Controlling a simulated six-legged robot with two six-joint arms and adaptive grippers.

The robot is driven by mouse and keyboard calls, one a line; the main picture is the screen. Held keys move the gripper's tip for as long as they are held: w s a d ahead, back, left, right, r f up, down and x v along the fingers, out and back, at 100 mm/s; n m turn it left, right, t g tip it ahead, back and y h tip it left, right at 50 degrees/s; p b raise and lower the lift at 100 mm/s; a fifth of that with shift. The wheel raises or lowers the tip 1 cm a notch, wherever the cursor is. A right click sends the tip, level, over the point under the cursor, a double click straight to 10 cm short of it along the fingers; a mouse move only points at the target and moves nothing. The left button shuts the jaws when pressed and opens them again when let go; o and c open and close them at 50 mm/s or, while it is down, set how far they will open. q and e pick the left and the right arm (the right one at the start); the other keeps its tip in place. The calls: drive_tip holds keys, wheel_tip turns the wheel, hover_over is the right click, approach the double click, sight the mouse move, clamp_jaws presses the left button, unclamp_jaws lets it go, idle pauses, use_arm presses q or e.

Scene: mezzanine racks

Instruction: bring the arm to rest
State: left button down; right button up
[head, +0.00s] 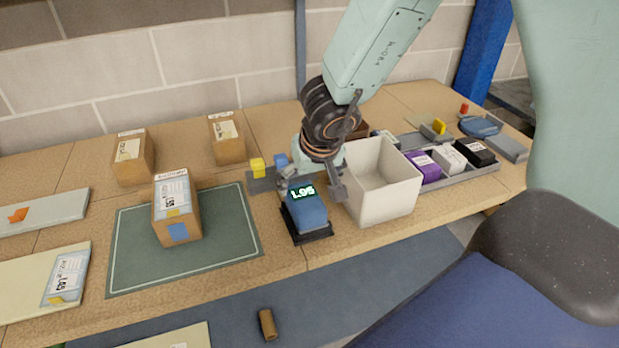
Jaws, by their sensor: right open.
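My right arm comes down from the top right over the table. Its gripper (312,186) points down and is open, with its fingers apart around the upper part of a blue device with a lit "L05" display (305,212). The device stands in a black base on the table. I cannot tell whether the fingers touch it. One finger lies close to the left wall of a white bin (379,196). My left gripper is not in view.
A labelled cardboard box (177,212) stands on a green mat (228,234). Two smaller boxes (131,160) (227,139) stand behind. A grey tray (470,174) with several small packages is at right.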

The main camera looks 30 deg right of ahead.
drive_tip(key=shift+s+r, duration=0.25)
drive_tip(key=shift+r, duration=0.2)
drive_tip(key=shift+f, duration=0.1)
drive_tip(key=x, duration=1.2)
drive_tip(key=shift+w, duration=0.1)
drive_tip(key=shift+r, duration=0.25)
drive_tip(key=shift+a, duration=0.1)
drive_tip(key=shift+r, duration=0.15)
